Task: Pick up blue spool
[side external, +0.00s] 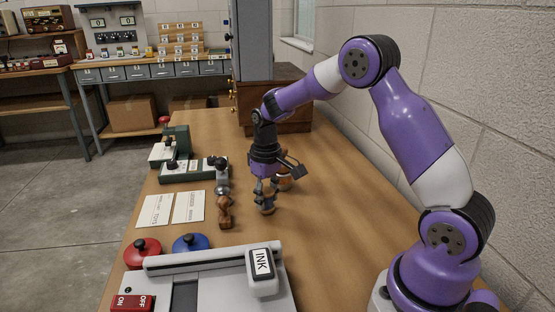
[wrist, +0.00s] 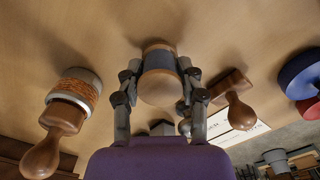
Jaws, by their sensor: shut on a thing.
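My gripper (side external: 266,197) is low over the wooden table, its fingers closed around a small spool with pale wooden ends. In the wrist view the spool (wrist: 159,58) has a dull grey-blue band between the two fingers of my gripper (wrist: 159,83). The spool (side external: 266,208) is partly hidden by the fingers in the side view. I cannot tell whether it touches the table.
A wooden-handled stamp (side external: 225,211) stands close to the left of my gripper. Another brown wooden piece (wrist: 75,91) is on the other side. Red (side external: 142,253) and blue (side external: 190,244) round lidded things sit nearer the front. Bare table lies right.

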